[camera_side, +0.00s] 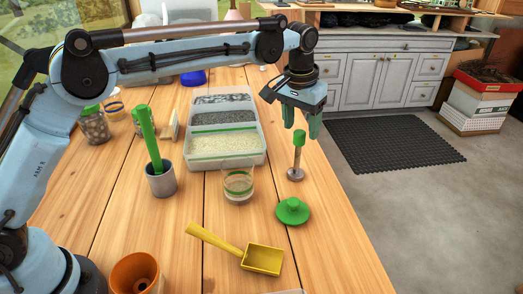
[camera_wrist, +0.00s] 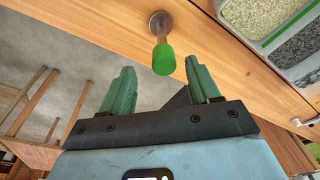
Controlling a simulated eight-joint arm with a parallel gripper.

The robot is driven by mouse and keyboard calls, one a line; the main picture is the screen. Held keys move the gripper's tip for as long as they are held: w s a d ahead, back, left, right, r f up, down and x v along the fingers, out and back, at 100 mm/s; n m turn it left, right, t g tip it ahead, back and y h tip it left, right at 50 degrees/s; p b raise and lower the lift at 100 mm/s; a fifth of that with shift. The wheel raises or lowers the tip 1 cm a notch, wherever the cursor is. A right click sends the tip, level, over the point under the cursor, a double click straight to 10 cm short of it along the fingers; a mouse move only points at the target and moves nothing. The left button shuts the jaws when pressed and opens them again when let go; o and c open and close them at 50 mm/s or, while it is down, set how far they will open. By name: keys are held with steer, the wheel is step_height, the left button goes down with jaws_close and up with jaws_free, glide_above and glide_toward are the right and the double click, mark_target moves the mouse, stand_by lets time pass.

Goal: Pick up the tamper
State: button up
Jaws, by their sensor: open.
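The tamper (camera_side: 298,158) stands upright on the wooden table near its right edge, with a green handle on top and a round metal foot below. In the wrist view the tamper (camera_wrist: 163,58) shows its green handle end pointing toward my gripper, beyond the fingertips and roughly between them. My gripper (camera_side: 301,122) is open and empty, with its green fingers pointing down just above the tamper handle. The fingers (camera_wrist: 162,80) show spread apart in the wrist view. I see no contact between the fingers and the handle.
A compartment tray (camera_side: 264,140) of grains stands left of the tamper. A glass (camera_side: 238,186), a green knobbed lid (camera_side: 293,211) and a yellow scoop (camera_side: 262,260) lie nearer. A grey cup (camera_side: 161,181) holds a green-handled tool. The table's right edge is close.

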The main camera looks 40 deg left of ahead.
mark_target(300, 132)
steer(key=shift+w+a+f, duration=0.1)
steer(key=shift+w+f, duration=0.05)
steer(key=shift+f, duration=0.75)
steer(key=shift+w+a+f, duration=0.1)
steer(key=shift+w+f, duration=0.1)
steer(key=shift+f, duration=0.75)
steer(key=shift+w+f, duration=0.15)
steer(key=shift+f, duration=0.75)
steer(key=c, duration=1.1)
